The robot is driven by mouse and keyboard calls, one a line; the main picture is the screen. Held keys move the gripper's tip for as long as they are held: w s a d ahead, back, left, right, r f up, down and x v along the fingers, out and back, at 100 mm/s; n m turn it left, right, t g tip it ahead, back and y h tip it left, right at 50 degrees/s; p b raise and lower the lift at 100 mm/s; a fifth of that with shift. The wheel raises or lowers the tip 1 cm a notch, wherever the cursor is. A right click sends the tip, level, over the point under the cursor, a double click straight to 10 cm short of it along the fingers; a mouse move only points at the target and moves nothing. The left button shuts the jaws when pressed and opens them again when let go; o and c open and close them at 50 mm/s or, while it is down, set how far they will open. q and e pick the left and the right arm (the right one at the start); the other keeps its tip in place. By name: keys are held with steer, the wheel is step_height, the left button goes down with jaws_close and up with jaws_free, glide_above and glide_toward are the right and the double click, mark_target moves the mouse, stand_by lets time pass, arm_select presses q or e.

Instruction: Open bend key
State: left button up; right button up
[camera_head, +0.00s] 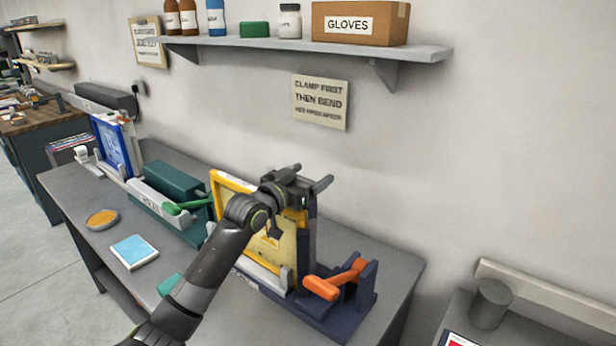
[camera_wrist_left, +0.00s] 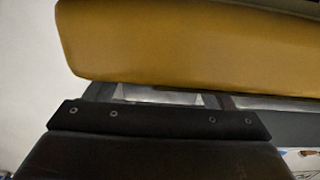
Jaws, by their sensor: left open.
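A fixture with a dark blue base (camera_head: 333,318) stands on the grey bench. It holds an upright yellow frame (camera_head: 226,180) with a paler yellow panel, and an orange lever (camera_head: 322,287) sits at its right end. I cannot tell which part is the bend key. My left gripper (camera_head: 313,180) is open above the fixture, by the top of its dark upright, with a small yellow part just below it. My left arm hides part of the yellow frame. In the left wrist view, a rounded yellow bar (camera_wrist_left: 190,45) is close across the top; contact is unclear.
A green unit with a green handle (camera_head: 187,206) and a blue-framed unit (camera_head: 112,148) stand to the left. An orange disc (camera_head: 102,219) and a light blue pad (camera_head: 134,251) lie on the bench (camera_head: 75,190). A wall shelf (camera_head: 300,46) hangs above.

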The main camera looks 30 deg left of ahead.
arm_select(q)
steer(key=shift+s, duration=0.1)
steer(key=shift+s+a, duration=0.1)
steer(key=shift+s, duration=0.2)
steer(key=b+v, duration=0.3)
steer(key=v, duration=1.3)
steer(key=shift+s, duration=0.3)
